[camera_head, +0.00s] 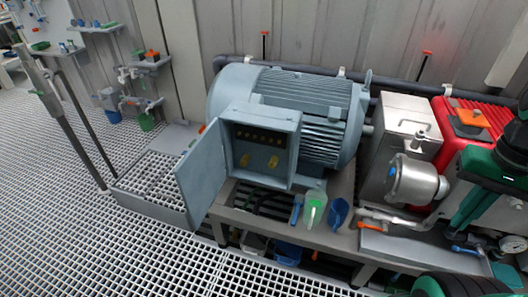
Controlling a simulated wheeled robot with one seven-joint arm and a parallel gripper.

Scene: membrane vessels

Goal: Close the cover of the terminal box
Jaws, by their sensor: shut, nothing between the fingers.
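The terminal box (282,125) is a blue-grey box on the side of a large blue-grey motor. Its cover (203,174) is a flat plate hinged on the box's left edge. The cover stands open, swung out to the left and toward the camera. The dark inside shows a row of small terminals and two yellow parts (273,162). My gripper does not show in this view.
The motor (318,105) sits on a grey frame above a white grating floor (150,250). A green-capped part (314,208) and blue handles stand below the box. A grey pump (415,180), red unit (470,125) and dark green-black parts crowd the right. Open floor lies at left.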

